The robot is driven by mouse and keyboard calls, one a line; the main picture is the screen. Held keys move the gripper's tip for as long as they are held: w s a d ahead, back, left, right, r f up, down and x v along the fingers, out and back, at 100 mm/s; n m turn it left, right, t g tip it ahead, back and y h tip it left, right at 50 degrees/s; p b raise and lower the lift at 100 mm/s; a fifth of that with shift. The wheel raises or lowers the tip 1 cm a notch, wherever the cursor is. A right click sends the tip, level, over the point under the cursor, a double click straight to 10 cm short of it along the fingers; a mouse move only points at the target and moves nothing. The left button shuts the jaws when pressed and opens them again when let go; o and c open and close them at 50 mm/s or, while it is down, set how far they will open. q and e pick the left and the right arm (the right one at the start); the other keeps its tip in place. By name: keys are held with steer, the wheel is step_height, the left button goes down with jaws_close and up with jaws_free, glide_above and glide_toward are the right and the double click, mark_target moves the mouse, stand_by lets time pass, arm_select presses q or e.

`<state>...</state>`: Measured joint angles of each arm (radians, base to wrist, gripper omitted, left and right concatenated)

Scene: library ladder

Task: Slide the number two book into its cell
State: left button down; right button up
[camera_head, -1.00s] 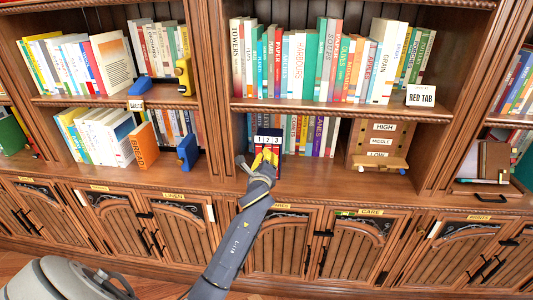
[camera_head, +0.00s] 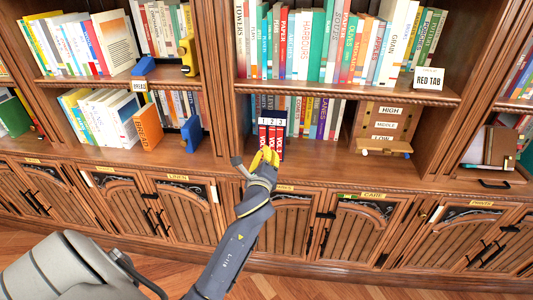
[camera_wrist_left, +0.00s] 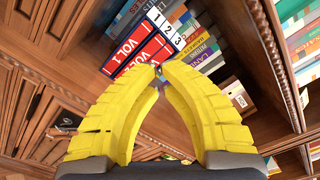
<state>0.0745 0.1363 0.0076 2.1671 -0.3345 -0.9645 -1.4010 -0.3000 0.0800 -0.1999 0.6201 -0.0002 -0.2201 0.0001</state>
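A dark blue holder (camera_head: 269,115) with white labels 1, 2 and 3 stands on the lower middle shelf. Red books marked VOL stand upright below the labels, among them a red book (camera_head: 271,138) under the 2. In the left wrist view the labelled holder (camera_wrist_left: 165,28) is at the top, with two red spines, one reading VOL.1 (camera_wrist_left: 130,45). My left gripper (camera_head: 268,154) is just in front of the red books, its yellow fingers pointing at them. In the left wrist view its fingertips (camera_wrist_left: 160,68) meet with nothing seen between them. They hide the lower right of the holder. My right gripper is not in view.
Rows of books stand to the right of the holder and on the shelf above. A blue bookend (camera_head: 191,135) and an orange book (camera_head: 148,127) are to the left beyond an upright. A wooden box (camera_head: 386,127) marked HIGH, MIDDLE, LOW stands to the right. The shelf front between is bare.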

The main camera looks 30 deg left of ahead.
arm_select(q)
steer(key=c, duration=2.1)
jaws_free()
steer(key=shift+c, duration=0.2)
steer(key=shift+r, duration=0.1)
jaws_close()
glide_toward(272, 145)
steer(key=shift+w+a+n+g, duration=0.3)
steer(key=shift+w+a+g, duration=0.1)
steer(key=shift+w+a, duration=0.3)
steer(key=shift+w+d+f, duration=0.1)
steer(key=shift+w+f, duration=0.05)
steer(key=shift+f, duration=0.05)
steer(key=shift+w+d+r+t, duration=0.1)
steer(key=shift+w+r+t, duration=0.1)
steer(key=shift+w+t, duration=0.15)
steer(key=shift+w+m, duration=0.2)
steer(key=shift+m, duration=0.2)
steer(key=shift+x, duration=2.55)
steer(key=shift+w+a, duration=0.35)
steer(key=shift+w, duration=0.1)
